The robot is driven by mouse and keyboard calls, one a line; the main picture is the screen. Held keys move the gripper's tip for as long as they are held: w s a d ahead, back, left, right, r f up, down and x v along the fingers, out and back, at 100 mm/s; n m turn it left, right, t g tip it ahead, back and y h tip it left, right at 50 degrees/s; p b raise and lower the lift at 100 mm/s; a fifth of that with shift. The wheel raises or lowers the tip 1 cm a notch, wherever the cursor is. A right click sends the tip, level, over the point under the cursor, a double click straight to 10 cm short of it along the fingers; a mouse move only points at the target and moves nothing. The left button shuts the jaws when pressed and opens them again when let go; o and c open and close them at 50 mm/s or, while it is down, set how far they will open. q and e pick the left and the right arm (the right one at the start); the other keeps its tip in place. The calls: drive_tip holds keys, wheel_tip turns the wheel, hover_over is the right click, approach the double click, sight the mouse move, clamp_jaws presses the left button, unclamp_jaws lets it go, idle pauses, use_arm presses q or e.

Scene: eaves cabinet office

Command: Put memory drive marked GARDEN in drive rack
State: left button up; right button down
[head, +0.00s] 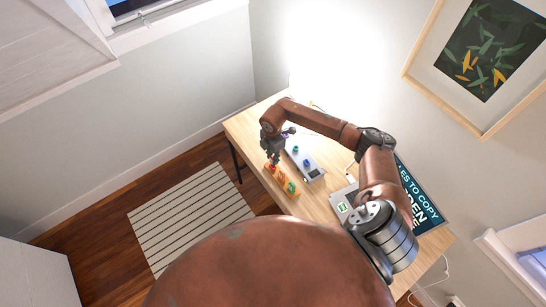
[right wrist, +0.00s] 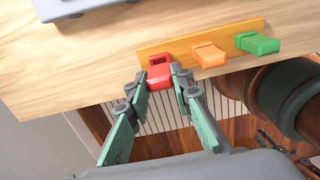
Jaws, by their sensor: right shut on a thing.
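My right gripper (head: 272,155) is shut on a red drive (right wrist: 159,73) at the left end of a yellow-orange strip (right wrist: 225,38) near the desk edge. Its two green-padded fingers (right wrist: 159,82) stand on either side of the red drive. An orange drive (right wrist: 208,55) and a green drive (right wrist: 257,43) sit along the same strip. A long grey unit (head: 312,173) with blue, teal and purple pieces lies beside the strip in the head view. I cannot read any drive marking. My left gripper is not in view.
The wooden desk (head: 322,207) stands against the wall. A screen (head: 418,195) with text including "TO COPY" is at its right, partly behind my arm. A small pale item with a green label (head: 342,207) lies near it. A striped rug (head: 188,220) is on the floor.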

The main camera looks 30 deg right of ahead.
idle(0.4)
drive_tip(key=shift+f+b, duration=0.65)
drive_tip(key=shift+f, duration=0.6)
drive_tip(key=c, duration=1.6)
unclamp_jaws()
drive_tip(key=shift+r, duration=0.1)
wheel_tip(320, 180, up, 12)
drive_tip(key=shift+f, duration=0.1)
